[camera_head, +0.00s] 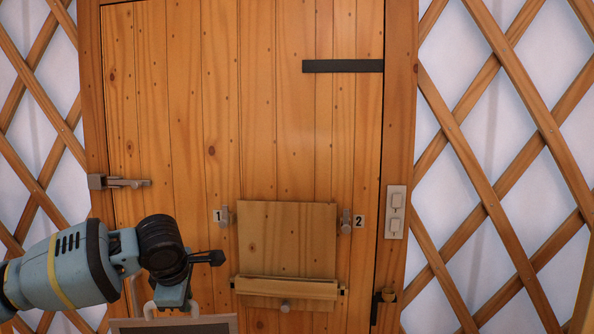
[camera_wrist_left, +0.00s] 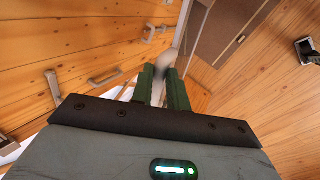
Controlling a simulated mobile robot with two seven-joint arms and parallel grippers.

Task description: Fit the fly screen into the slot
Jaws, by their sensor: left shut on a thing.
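The fly screen (camera_head: 180,326) is a grey panel with a light frame and a pale handle, cut off by the bottom edge of the head view. My left gripper (camera_head: 172,300) is above it, shut on the handle. In the left wrist view the green fingers (camera_wrist_left: 165,75) close on this pale handle (camera_wrist_left: 160,63), and a dark panel with a light edge, apparently the screen (camera_wrist_left: 228,28), stretches beyond. On the plank door a square wooden board (camera_head: 287,235) stands above a wooden ledge (camera_head: 286,288). I cannot make out the slot. My right gripper is not in view.
Metal turn-latches flank the board, marked 1 (camera_head: 226,215) and 2 (camera_head: 346,221). A grey latch (camera_head: 120,183) sits on the door's left side, a switch plate (camera_head: 395,212) on the right jamb. Lattice wall (camera_head: 500,150) lies beyond. A dark object (camera_wrist_left: 306,50) shows at the wrist view's right.

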